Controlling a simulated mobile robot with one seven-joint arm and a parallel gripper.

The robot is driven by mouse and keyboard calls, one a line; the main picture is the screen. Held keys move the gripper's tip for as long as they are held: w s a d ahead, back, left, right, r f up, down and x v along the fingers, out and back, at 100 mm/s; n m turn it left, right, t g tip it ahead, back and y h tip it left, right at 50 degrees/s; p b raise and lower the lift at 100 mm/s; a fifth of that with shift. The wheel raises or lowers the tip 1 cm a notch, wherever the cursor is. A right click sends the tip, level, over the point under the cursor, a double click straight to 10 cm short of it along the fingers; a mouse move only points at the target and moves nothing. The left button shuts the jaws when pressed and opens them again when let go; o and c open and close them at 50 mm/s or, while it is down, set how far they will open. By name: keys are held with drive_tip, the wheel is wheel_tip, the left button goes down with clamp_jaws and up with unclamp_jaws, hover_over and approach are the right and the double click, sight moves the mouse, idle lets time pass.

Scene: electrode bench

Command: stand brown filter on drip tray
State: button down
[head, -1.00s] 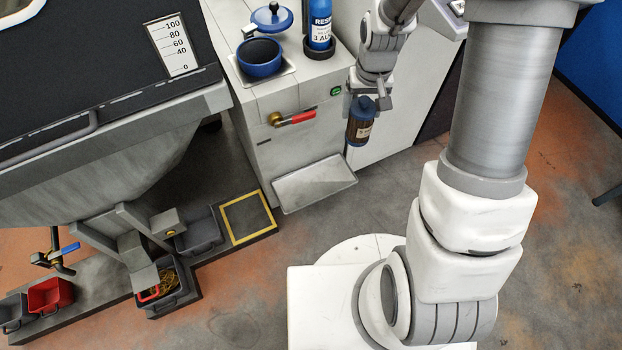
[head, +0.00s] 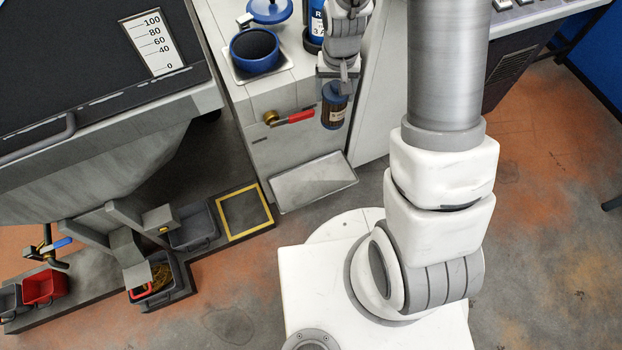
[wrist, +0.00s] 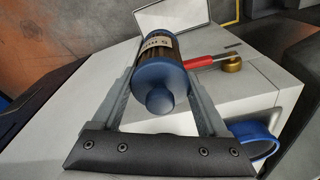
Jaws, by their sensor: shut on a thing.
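The brown filter (head: 334,113) is a dark brown cylinder with blue ends and a pale label. My gripper (head: 337,87) is shut on it near its blue top end and holds it in the air, roughly upright, in front of the white cabinet. In the wrist view the filter (wrist: 156,62) sits between the two grey fingers, with its rounded blue knob towards the camera. The drip tray (head: 313,183) is a flat, empty grey tray low at the foot of the cabinet, below the filter in the head view. The tray also shows in the wrist view (wrist: 172,14), past the filter's far end.
A red-handled brass valve (head: 290,118) sticks out of the cabinet front, left of the filter. A blue open pot (head: 255,51) and a blue bottle (head: 316,20) stand on the cabinet top. A yellow-framed square (head: 244,212) lies left of the tray.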

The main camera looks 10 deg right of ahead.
drive_tip(key=s+f+m+g+h+b, duration=0.15)
drive_tip(key=f+m+b, duration=0.4)
drive_tip(key=f, duration=0.95)
drive_tip(key=s+f+m+t+b, duration=0.15)
drive_tip(key=f+m+b, duration=0.4)
drive_tip(key=f, duration=0.85)
drive_tip(key=w+a+f+m+g+b, duration=0.1)
drive_tip(key=w+a+f+m+b, duration=0.1)
drive_tip(key=a+f, duration=0.9)
drive_tip(key=shift+w+b, duration=0.25)
drive_tip(key=shift+b, duration=0.3)
drive_tip(key=shift+f, duration=0.2)
drive_tip(key=shift+f, duration=0.15)
unclamp_jaws()
drive_tip(key=shift+r, duration=0.2)
